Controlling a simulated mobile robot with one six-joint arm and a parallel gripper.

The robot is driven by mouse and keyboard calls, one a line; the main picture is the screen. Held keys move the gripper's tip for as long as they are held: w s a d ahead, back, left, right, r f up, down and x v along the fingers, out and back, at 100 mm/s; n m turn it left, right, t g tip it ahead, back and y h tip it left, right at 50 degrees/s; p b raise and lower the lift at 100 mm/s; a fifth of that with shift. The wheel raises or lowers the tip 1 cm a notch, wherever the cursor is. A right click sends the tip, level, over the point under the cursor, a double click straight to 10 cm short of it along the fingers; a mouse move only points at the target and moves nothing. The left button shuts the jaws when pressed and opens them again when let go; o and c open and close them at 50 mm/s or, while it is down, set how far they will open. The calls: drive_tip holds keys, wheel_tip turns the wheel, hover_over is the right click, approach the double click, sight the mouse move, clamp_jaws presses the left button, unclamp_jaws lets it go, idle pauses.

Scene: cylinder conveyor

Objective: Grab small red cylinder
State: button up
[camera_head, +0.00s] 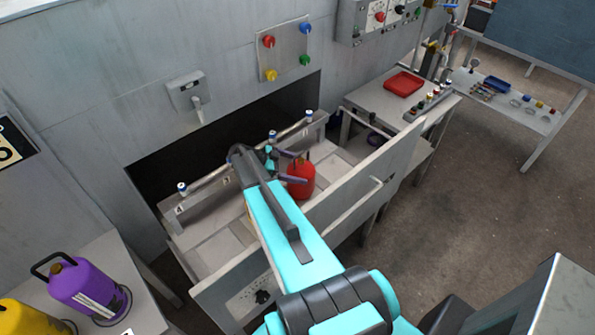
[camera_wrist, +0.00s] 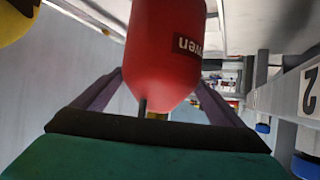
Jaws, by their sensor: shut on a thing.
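The small red cylinder (camera_head: 301,185) stands upright on the conveyor (camera_head: 335,165) in the head view. It has a dark handle at its top. In the wrist view the red cylinder (camera_wrist: 165,55) fills the space between the two purple fingers, with a dark label and upside-down lettering. My gripper (camera_head: 297,167) is shut on it near its upper part. Its fingers also show on both sides of it in the wrist view (camera_wrist: 158,95). I cannot tell whether the cylinder's base touches the belt.
Metal walls and rails with small sensors (camera_head: 272,136) line the conveyor. A purple cylinder (camera_head: 88,290) and a yellow cylinder (camera_head: 25,318) stand on a table at lower left. A red tray (camera_head: 403,83) lies on the table at right. Open floor lies to the right.

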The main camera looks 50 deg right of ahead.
wheel_tip(320, 180, up, 18)
drive_tip(key=b, duration=0.7)
drive_tip(key=shift+f+b, duration=0.2)
drive_tip(key=shift+b, duration=0.1)
